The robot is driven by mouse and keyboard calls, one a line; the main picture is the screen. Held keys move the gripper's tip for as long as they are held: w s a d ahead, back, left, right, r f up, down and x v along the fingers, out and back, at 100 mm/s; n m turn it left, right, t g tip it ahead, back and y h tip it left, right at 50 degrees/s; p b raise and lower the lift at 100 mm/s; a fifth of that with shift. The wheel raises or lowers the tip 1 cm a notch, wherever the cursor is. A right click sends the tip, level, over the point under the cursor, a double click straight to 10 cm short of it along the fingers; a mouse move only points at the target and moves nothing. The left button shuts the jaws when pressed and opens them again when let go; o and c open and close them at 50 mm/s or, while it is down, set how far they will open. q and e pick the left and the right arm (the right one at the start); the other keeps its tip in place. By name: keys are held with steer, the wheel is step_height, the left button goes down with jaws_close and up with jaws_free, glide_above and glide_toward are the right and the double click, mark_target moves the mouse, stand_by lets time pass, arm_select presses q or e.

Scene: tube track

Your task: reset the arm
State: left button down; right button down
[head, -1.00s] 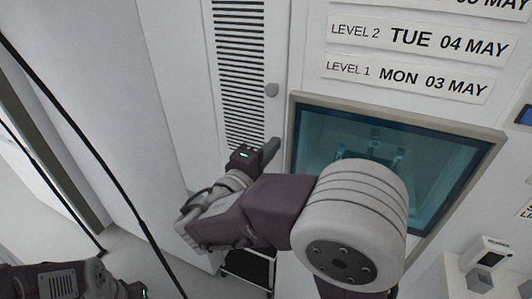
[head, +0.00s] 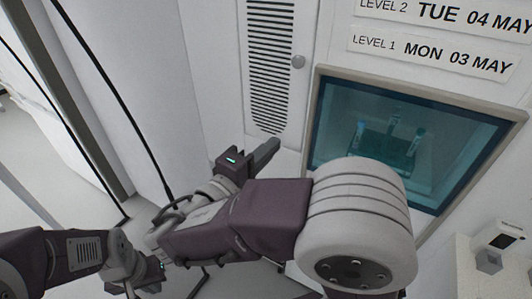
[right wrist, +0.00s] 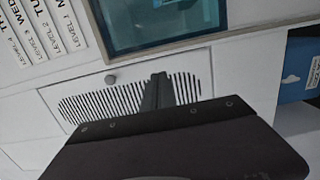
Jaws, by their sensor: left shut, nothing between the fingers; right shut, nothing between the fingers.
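My right arm reaches across the middle of the head view. Its dark gripper (head: 268,152) is shut and empty, with its fingers in front of the white wall by the slotted vent. In the right wrist view the same gripper (right wrist: 158,92) shows its fingers together, with nothing between them. My left gripper (head: 152,275) is low at the left in the head view, partly hidden by the right arm. It is shut, and its fingertips are hard to make out.
A teal-glazed window (head: 340,100) holds a rack with several tubes behind the right arm. A slotted vent (head: 268,60) and a round knob (head: 298,61) are beside it. Level labels (head: 430,52) are above. A small white device (head: 497,238) stands at the right. Dark cables hang at the left.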

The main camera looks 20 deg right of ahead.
steer(key=shift+s+a, duration=0.45)
steer(key=shift+s, duration=0.05)
steer(key=shift+d, duration=0.1)
